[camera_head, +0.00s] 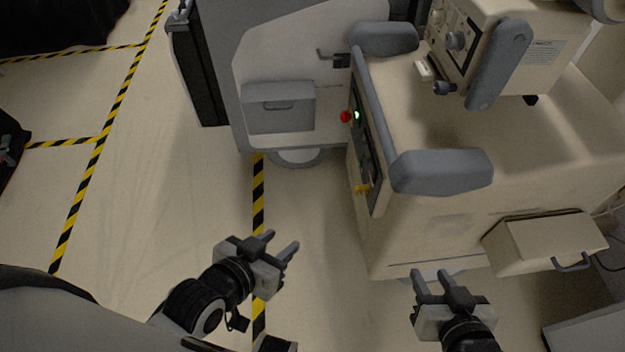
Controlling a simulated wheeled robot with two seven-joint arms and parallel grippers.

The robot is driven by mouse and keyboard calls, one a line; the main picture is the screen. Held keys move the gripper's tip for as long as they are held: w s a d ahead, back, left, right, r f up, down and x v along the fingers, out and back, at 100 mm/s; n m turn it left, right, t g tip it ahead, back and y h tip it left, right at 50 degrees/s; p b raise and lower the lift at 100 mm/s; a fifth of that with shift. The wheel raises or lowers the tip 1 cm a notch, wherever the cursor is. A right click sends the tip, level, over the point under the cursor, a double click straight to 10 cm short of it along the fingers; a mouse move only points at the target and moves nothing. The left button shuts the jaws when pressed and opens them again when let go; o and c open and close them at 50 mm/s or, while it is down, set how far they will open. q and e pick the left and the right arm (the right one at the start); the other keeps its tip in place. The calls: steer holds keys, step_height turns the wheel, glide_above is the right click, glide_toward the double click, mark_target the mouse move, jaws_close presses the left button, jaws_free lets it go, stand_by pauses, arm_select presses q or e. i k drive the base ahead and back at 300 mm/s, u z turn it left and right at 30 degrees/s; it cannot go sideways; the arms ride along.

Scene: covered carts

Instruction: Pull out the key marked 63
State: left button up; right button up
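No key with a readable 63 shows in the head view. A small yellow part (361,188) sticks out low on the narrow control panel (368,158) of the beige machine; I cannot tell whether it is a key. My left gripper (281,241) is open and empty, over the floor to the left of the machine and below the panel in the picture. My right gripper (431,273) is open and empty, in front of the machine's lower body. Neither gripper appears to touch anything.
The panel also bears a red button (345,116) and a green light (357,114). Grey padded arms (442,170) jut from the beige machine (420,232). A drawer-like box (545,242) projects at the right. Open floor (170,180) with striped tape lies left.

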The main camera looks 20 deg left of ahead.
mark_target(359, 189)
steer(key=u, duration=2.05)
steer(key=i, duration=3.15)
steer(key=z, duration=3.9)
steer(key=i, duration=0.5)
